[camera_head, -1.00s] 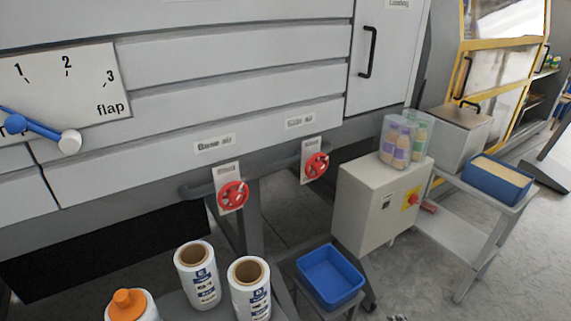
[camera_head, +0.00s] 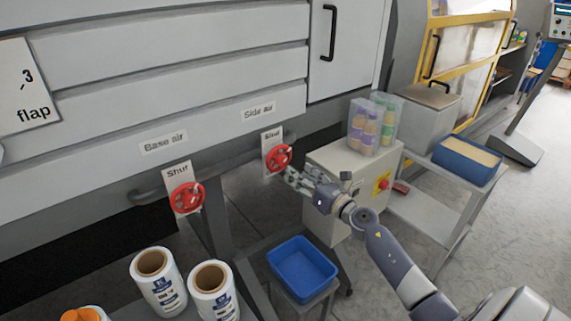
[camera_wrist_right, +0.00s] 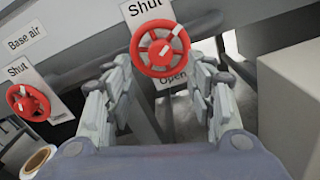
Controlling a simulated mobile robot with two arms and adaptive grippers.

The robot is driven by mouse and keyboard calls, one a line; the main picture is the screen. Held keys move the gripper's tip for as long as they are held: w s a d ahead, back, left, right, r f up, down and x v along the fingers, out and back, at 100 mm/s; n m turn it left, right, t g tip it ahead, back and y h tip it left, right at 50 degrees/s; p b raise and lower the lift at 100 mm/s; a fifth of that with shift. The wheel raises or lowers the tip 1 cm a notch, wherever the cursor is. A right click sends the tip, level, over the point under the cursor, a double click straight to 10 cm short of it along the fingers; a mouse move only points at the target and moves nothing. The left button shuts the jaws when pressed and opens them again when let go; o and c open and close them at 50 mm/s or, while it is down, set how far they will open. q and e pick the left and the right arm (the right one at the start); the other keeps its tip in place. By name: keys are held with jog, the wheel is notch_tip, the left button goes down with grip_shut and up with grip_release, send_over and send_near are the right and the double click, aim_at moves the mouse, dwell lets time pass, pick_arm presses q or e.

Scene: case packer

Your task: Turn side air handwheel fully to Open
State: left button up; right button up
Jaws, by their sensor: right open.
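The side air handwheel (camera_head: 279,157) is red and sits under the "Side air" label, in front of a plate marked "Shut" at its top. In the right wrist view the same handwheel (camera_wrist_right: 160,48) shows a white pointer tilted up and to the right, and "Open" is partly visible below it. My right gripper (camera_head: 290,174) is open just right of and below the wheel. In the right wrist view its two fingers (camera_wrist_right: 158,82) stand apart on either side below the wheel, with nothing held. My left gripper is not in view.
The red base air handwheel (camera_head: 185,197) is to the left. A beige box (camera_head: 325,205) with a red button stands close to my right arm, carrying clear bins of bottles (camera_head: 372,128). A blue tray (camera_head: 302,268) and white rolls (camera_head: 158,280) are below.

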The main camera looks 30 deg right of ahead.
aim_at(283, 162)
jog(key=shift+w+a, duration=0.15)
jog(key=shift+w, duration=1.55)
jog(key=shift+w+a, duration=0.1)
jog(key=shift+w, duration=1.6)
jog(key=c, duration=1.1)
